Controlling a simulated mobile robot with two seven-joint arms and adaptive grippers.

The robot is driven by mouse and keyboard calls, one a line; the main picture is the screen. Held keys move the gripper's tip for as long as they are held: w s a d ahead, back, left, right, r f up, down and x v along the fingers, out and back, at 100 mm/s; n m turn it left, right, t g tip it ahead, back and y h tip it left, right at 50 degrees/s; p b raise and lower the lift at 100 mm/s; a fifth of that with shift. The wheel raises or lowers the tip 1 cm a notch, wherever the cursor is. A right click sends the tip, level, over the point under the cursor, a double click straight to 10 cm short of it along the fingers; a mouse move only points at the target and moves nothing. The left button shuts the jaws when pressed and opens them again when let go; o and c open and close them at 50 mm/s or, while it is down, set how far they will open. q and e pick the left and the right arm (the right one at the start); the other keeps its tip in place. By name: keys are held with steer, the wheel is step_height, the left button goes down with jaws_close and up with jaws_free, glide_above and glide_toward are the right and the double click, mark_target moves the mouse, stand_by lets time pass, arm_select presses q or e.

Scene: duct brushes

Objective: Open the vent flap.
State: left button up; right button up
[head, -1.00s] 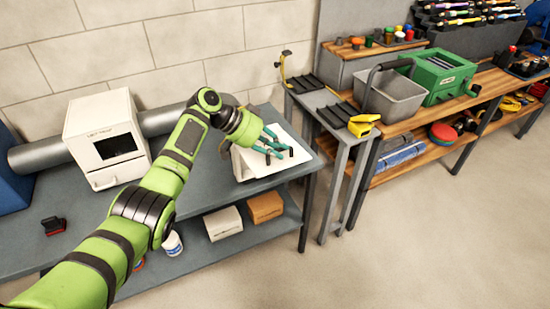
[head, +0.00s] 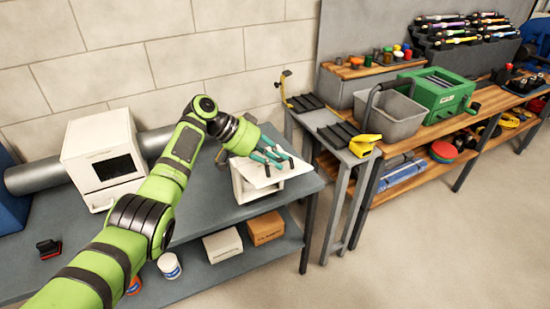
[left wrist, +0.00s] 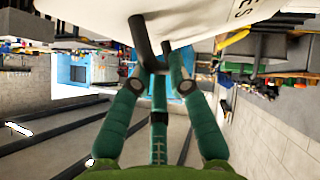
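The vent flap is a white panel (head: 296,172) on a small white box (head: 245,190) near the right end of the grey bench. It stands out from the box at a tilt, so it is at least partly open. My left gripper (head: 278,162) has its teal fingers at the flap's outer face. In the left wrist view the fingers (left wrist: 160,68) close in around a dark bar handle (left wrist: 143,35) on the white flap (left wrist: 205,18); exact contact is partly hidden. My right gripper is out of view.
A white box with a dark window (head: 105,160) and a grey duct (head: 35,178) stand at the left of the bench. Boxes (head: 222,245) lie on the lower shelf. A side table holds a yellow tool (head: 372,145). The floor at right is clear.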

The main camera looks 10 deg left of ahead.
arm_select(q)
steer(key=o, duration=0.3)
steer(key=shift+o, duration=0.2)
steer(key=shift+w, duration=0.1)
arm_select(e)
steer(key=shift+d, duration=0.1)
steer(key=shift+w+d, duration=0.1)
arm_select(q)
steer(key=shift+a, duration=0.1)
steer(key=v, duration=1.1)
steer(key=shift+a+r, duration=0.25)
steer(key=shift+a, duration=0.05)
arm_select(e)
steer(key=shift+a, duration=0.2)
